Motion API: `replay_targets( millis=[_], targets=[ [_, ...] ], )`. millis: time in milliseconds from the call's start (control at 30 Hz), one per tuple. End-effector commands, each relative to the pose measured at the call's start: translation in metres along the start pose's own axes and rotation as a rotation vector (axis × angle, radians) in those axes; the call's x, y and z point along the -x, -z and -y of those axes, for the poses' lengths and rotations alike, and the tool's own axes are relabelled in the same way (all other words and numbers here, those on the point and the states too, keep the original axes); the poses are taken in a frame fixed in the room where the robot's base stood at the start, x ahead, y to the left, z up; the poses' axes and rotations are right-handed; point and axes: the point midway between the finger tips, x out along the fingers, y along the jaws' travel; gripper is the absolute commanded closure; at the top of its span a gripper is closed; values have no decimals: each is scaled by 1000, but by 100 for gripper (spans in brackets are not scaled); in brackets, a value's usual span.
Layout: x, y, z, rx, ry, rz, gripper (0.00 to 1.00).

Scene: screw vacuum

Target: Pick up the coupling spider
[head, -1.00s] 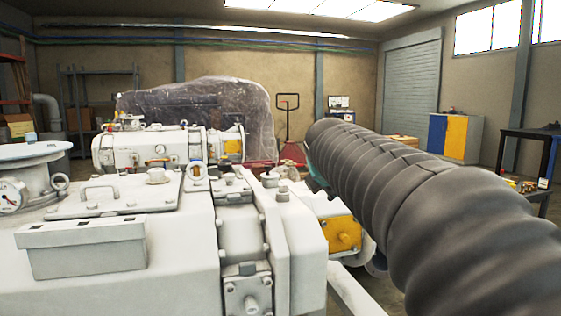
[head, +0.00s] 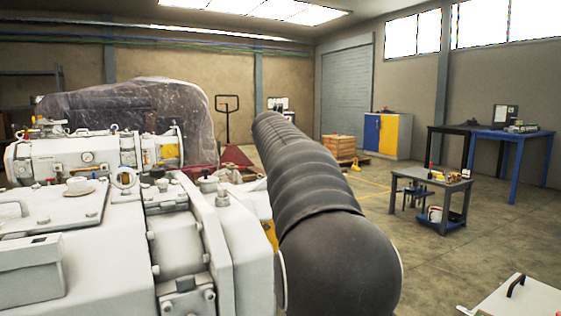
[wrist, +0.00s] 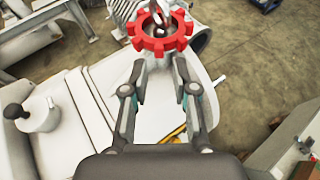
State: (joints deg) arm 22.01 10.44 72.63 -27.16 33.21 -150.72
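The coupling spider, a red toothed ring, is at the top middle of the wrist view (wrist: 160,45). A metal part shows through its central hole. My gripper (wrist: 159,68) is open in the wrist view, its two fingers apart and pointing at the spider. The fingertips are just short of or at the ring's near edge; I cannot tell whether they touch it. Nothing shows between the fingers except the white machine surface beyond. In the head view my arm in its dark ribbed sleeve hides the gripper and the spider.
The large white machine (head: 90,260) fills the left of the head view, with a smaller pump (head: 90,155) behind it. A trolley (head: 435,190), a blue table (head: 510,140) and a blue-yellow cabinet (head: 388,136) stand right. Open floor lies between.

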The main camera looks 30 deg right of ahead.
Motion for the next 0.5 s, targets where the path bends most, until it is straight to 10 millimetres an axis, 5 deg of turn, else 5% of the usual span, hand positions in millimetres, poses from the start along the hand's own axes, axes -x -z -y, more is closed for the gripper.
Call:
replay_targets(
  millis=[500],
  targets=[
    [-52,10,-4,1,-5,-2,72]
  ],
)
